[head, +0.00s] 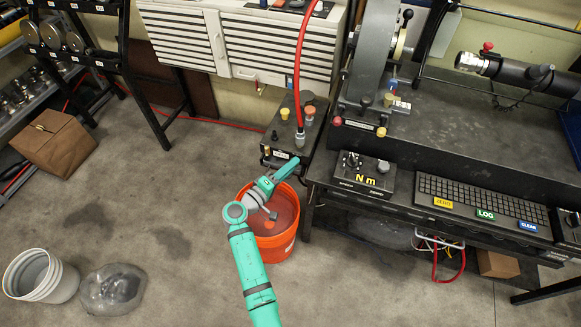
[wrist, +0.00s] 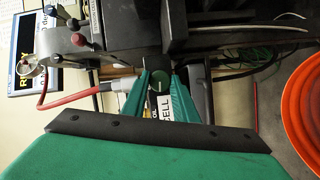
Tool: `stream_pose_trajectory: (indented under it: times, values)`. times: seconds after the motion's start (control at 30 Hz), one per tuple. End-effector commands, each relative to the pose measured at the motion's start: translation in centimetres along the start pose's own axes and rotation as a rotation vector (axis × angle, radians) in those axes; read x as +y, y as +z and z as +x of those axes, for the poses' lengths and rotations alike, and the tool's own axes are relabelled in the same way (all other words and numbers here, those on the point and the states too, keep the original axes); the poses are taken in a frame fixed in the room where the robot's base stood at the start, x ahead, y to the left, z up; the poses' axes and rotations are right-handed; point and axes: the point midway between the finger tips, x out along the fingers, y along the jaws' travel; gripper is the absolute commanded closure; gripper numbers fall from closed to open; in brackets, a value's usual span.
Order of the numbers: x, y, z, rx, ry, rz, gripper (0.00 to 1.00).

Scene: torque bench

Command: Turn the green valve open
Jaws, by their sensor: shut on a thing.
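The green valve (wrist: 159,78) shows in the wrist view as a small round dark-green knob between my fingertips. My gripper (wrist: 161,85) is closed around it, with one green finger on each side. In the head view my gripper (head: 290,167) reaches to the lower front of the dark box (head: 288,132) beside the bench, above an orange bucket. The valve itself is hidden there behind my gripper. How far the valve is turned cannot be told.
The orange bucket (head: 288,240) stands on the floor under my forearm; its rim shows at the right in the wrist view (wrist: 305,110). A red hose (head: 298,75) rises from the box. The dark workbench (head: 480,140) is close on the right.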

Motion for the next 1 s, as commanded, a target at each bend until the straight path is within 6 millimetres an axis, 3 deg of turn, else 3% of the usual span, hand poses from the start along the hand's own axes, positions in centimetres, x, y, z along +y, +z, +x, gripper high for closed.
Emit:
stream_pose_trajectory:
  times: [0.63,0.67,0.73,1.0]
  values:
    - [0.03,-0.1,0.0,0.001,0.02,-0.046,0.96]
    - [0.03,-0.08,0.01,0.001,0.02,-0.046,0.69]
    - [0.03,-0.03,0.04,0.0,0.02,-0.046,0.56]
    - [0.04,0.14,0.14,-0.002,0.02,-0.046,0.56]
